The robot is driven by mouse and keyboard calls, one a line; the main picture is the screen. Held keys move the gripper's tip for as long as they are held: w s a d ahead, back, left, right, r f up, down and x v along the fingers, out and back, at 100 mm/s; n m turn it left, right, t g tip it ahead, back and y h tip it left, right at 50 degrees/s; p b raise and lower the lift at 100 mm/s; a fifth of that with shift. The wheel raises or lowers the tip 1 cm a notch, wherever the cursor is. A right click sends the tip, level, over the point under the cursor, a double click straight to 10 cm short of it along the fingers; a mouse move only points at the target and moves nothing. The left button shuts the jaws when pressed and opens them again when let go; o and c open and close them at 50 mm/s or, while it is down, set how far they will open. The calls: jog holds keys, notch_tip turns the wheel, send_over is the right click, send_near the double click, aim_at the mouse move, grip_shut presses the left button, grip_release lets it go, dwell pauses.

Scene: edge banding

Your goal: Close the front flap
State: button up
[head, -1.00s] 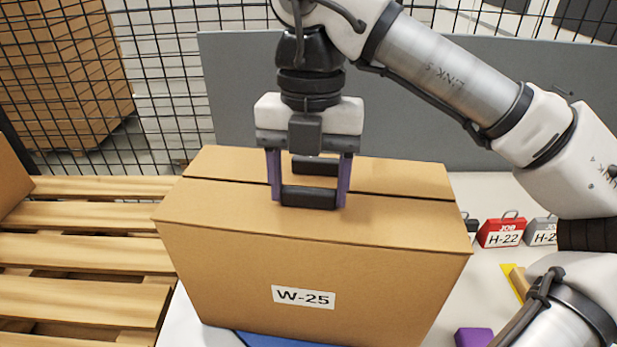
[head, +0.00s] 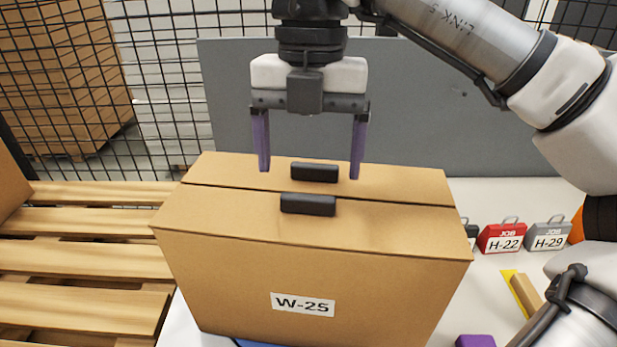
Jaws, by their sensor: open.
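A brown cardboard box labelled W-25 (head: 230,285) stands on the white table. Its front flap (head: 400,230) lies down flat over the near part of the top, with a black handle (head: 308,204) near its inner edge. The back flap (head: 410,184) also lies flat, with its own black handle (head: 314,172). A narrow dark seam runs between the two flaps. My gripper (head: 309,170) is open and empty, fingers pointing down above the box top. Its purple fingers are spread wider than the handles and touch neither in this view.
A wooden pallet (head: 80,255) is at the left. Red H-22 (head: 502,236) and grey H-29 (head: 548,234) job cases stand to the right, near a yellow item (head: 515,290) and a purple block (head: 475,341). A grey panel (head: 420,120) and wire fence stand behind.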

notch_tip(320, 180, up, 9)
jog(key=p, duration=0.5)
jog(key=shift+w+f+p, duration=0.15)
jog(key=shift+w+p, duration=0.2)
jog(key=shift+w, duration=0.1)
